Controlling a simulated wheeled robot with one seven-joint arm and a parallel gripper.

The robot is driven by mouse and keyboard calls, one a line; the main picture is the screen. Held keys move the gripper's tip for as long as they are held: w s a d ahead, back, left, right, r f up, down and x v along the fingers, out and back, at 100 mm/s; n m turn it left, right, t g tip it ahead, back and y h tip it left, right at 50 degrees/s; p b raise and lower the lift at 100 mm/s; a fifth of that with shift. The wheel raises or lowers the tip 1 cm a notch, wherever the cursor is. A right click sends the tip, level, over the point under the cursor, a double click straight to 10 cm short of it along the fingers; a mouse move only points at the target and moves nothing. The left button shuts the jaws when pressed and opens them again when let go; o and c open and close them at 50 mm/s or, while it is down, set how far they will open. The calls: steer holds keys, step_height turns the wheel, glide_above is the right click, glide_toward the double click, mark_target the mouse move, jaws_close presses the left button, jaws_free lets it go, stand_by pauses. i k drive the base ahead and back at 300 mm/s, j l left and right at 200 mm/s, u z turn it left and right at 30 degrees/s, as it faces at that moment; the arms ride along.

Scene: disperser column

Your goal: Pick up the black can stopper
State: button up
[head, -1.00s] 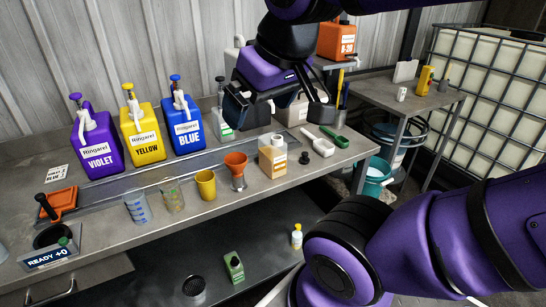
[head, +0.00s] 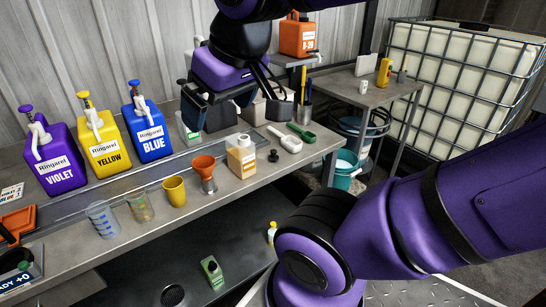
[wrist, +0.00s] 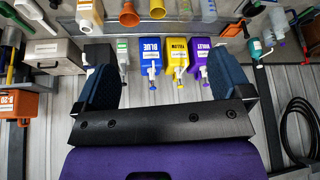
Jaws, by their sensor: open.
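The black can stopper (head: 273,156) is a small dark knob-shaped piece standing on the bench top, just right of the bottle with the orange label. A small dark shape at the top left edge of the wrist view may be it, but I cannot be sure. My gripper (head: 232,100) is open and empty, above the back part of the bench, up and to the left of the stopper in the head view. In the wrist view both blue fingers of my gripper (wrist: 158,78) are spread wide with nothing between them.
The orange-labelled bottle (head: 241,157) stands close beside the stopper. A white scoop (head: 285,140) and green scoop (head: 301,131) lie just behind it. An orange funnel (head: 204,170) and yellow cup (head: 174,190) stand left. Violet, yellow and blue jugs (head: 149,130) line the back.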

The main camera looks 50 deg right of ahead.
mark_target(273, 157)
steer(key=z, duration=1.1)
steer(key=i+z, duration=0.3)
steer(key=i+l+z, duration=0.1)
steer(key=z, duration=0.15)
